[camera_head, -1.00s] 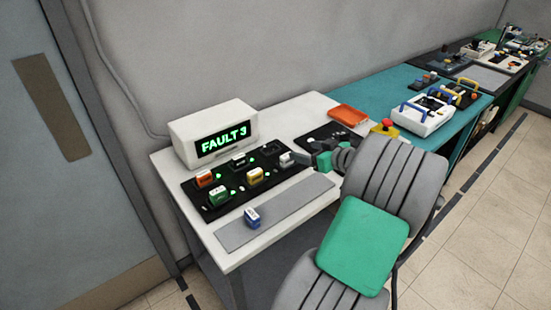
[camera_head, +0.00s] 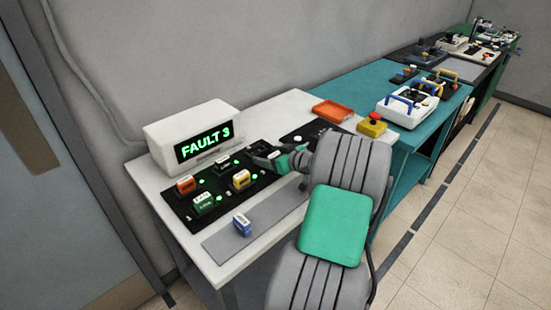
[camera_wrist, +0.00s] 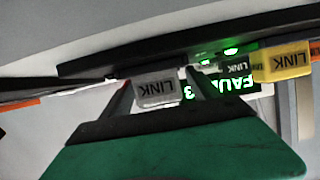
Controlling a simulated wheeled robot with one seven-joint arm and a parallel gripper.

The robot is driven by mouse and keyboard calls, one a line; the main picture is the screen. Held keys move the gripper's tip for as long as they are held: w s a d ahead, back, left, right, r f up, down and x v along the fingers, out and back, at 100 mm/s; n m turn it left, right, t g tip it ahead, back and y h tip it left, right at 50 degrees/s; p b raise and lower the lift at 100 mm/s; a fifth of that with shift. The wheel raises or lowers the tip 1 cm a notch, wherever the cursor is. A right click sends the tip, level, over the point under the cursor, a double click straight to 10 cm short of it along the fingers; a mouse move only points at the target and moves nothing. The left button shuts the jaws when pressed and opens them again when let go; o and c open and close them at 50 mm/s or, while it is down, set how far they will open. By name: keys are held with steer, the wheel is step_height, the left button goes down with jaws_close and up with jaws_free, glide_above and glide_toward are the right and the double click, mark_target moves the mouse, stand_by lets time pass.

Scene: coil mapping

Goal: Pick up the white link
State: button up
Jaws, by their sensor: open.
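The white link (camera_head: 274,155) sits at the right end of the black board (camera_head: 180,213) on the white table, partly hidden by my gripper (camera_head: 268,153). In the wrist view the link (camera_wrist: 158,88) is a pale block with a "LINK" label, seen upside down. My open gripper (camera_wrist: 160,98) has one finger on each side of it. Gaps show beside the link, though I cannot tell whether either finger touches it.
Green (camera_head: 204,203), orange (camera_head: 186,185), yellow (camera_head: 241,180) and dark (camera_head: 222,164) links stand on the board. A blue link (camera_head: 242,224) lies on the grey strip (camera_head: 270,217). The FAULT 3 display (camera_head: 190,135) stands behind. An orange tray (camera_head: 333,111) and a red button (camera_head: 373,122) are farther right.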

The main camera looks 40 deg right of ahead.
steer(key=c, duration=1.4)
steer(key=shift+r, duration=0.1)
steer(key=shift+c, duration=0.2)
